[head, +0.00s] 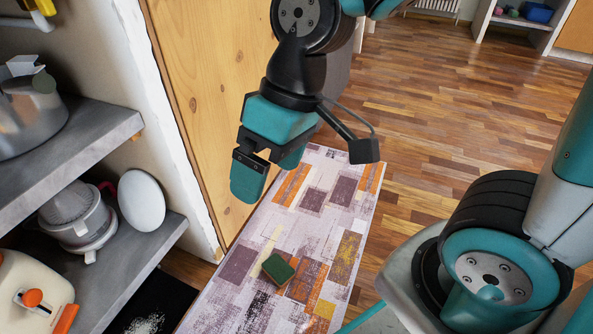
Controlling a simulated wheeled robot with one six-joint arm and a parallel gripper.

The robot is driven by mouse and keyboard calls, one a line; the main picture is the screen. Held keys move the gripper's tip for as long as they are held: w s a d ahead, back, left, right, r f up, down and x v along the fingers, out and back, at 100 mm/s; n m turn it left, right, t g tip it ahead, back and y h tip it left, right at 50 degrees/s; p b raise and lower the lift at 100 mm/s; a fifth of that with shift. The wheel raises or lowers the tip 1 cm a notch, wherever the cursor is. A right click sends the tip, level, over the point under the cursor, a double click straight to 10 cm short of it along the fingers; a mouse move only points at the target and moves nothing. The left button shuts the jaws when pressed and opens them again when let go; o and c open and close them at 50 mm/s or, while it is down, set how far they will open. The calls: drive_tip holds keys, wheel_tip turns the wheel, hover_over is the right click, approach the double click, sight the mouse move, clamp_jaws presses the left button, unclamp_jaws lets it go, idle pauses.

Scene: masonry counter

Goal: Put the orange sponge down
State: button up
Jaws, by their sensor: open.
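A small sponge (278,269) with a dark green face and an orange edge shows over the patterned rug on the floor in the head view. It appears to lie flat on the rug, apart from my gripper. My gripper (269,171) points down above the rug, farther up in the picture than the sponge. Its two teal fingers are apart, with nothing visible between them.
The patterned rug (312,199) lies on a wooden floor (430,110). A wooden door or panel (205,85) stands behind my gripper. Grey shelves (95,120) at left hold a metal pot (30,118), a juicer (75,215), a white plate (141,200) and a toaster (35,290).

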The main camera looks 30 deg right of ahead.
drive_tip(key=s+r+n, duration=0.1)
drive_tip(key=s+r, duration=0.1)
drive_tip(key=s, duration=0.3)
drive_tip(key=shift+s+d+r, duration=0.2)
drive_tip(key=shift+d+r, duration=0.05)
drive_tip(key=shift+d, duration=0.15)
drive_tip(key=shift+r, duration=0.1)
